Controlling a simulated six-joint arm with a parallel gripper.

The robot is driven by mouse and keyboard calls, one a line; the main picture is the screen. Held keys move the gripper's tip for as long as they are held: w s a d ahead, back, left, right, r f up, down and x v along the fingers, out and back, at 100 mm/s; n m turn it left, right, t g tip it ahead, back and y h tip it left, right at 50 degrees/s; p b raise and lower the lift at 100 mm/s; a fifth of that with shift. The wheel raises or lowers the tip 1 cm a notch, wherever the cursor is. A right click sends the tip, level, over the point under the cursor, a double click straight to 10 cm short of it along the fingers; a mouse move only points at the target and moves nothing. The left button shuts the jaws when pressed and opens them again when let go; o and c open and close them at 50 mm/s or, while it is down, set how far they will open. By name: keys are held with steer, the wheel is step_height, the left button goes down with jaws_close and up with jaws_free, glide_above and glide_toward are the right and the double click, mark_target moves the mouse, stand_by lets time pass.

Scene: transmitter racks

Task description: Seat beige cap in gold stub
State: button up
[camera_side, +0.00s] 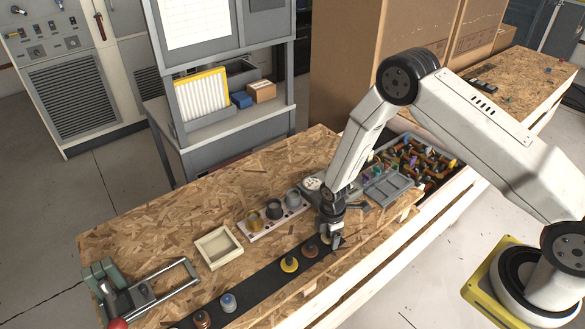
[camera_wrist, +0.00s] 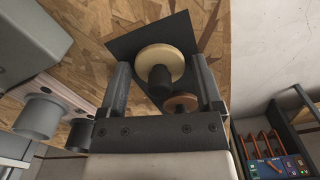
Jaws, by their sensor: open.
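The beige cap (camera_wrist: 152,59) is a round disc with a dark knob, on the black strip. In the wrist view my gripper (camera_wrist: 160,66) is open, with one finger on each side of the cap; I cannot tell whether either finger touches it. In the side view my gripper (camera_side: 335,239) is low over the right end of the strip and mostly hides the cap. The gold stub (camera_side: 254,222) stands at the left end of a pale rack (camera_side: 272,223), behind and left of my gripper. It is not visible in the wrist view.
A dark stub (camera_side: 274,209) and a grey stub (camera_side: 293,199) share the rack. Brown (camera_side: 310,251), yellow (camera_side: 289,264), blue-grey (camera_side: 228,302) and copper (camera_side: 202,319) caps lie along the black strip (camera_side: 260,283). A cream tray (camera_side: 218,247) and green clamp (camera_side: 110,283) stand left.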

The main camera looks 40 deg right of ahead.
steer(key=c, duration=1)
steer(key=shift+r, duration=0.2)
steer(key=shift+r, duration=0.8)
steer(key=s+r, duration=1.1)
steer(key=s, duration=0.3)
steer(key=shift+d, duration=0.35)
steer(key=shift+w, duration=0.1)
